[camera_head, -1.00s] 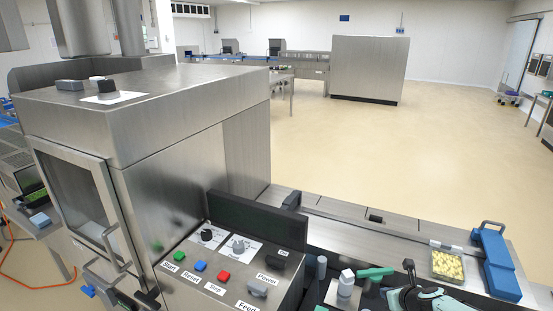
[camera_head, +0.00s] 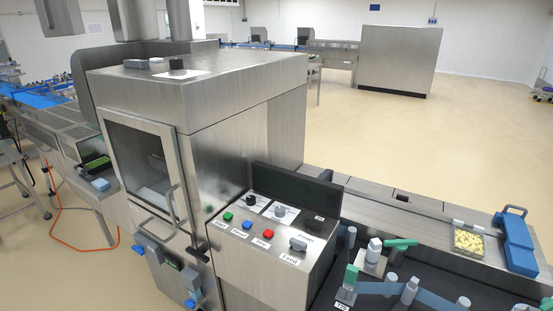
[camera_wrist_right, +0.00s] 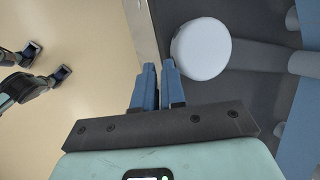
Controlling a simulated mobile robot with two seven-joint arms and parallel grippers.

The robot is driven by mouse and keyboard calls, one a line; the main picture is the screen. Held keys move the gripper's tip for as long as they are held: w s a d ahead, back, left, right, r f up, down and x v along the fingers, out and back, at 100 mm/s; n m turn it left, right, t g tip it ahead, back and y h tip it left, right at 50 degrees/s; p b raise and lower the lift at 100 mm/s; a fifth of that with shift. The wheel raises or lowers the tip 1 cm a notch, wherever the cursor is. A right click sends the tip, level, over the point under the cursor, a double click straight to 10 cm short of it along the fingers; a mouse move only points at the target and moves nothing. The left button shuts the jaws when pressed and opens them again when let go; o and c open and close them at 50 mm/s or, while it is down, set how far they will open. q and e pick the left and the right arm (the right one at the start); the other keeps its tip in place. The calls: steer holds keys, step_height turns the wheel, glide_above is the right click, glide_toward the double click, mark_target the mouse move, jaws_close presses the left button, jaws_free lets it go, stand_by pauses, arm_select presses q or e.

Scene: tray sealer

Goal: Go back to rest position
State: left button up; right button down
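My right gripper (camera_wrist_right: 158,85) shows in the right wrist view. Its two blue fingers are side by side with only a thin gap, and nothing shows between them. A round white post top (camera_wrist_right: 201,48) is just right of the fingertips; I cannot tell how far below it lies. A metal edge runs past the fingers on the left. My left gripper is in neither view.
The steel tray sealer (camera_head: 235,150) stands at centre left with its control panel (camera_head: 275,240). Right of it are guide posts (camera_head: 410,290), a clear tray of yellow pieces (camera_head: 468,241) and a blue handled part (camera_head: 516,243). Open floor (camera_head: 420,145) lies behind.

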steer(key=s+a+f+n+g+y, duration=0.1)
steer(key=s+a+f+n, duration=0.3)
steer(key=s, duration=0.5)
steer(key=s+a+f+n+g+y, duration=0.1)
steer(key=s+a+f+n+g, duration=0.2)
steer(key=s+a+n, duration=0.5)
steer(key=s+a+f+n+g, duration=0.1)
steer(key=s+a+f+n, duration=0.4)
steer(key=s+n, duration=0.3)
steer(key=s+a, duration=0.1)
steer(key=s, duration=0.2)
steer(key=shift+s+a+f+g+y, duration=0.15)
steer(key=shift+a+f+g+y, duration=0.1)
steer(key=shift+g+y, duration=0.15)
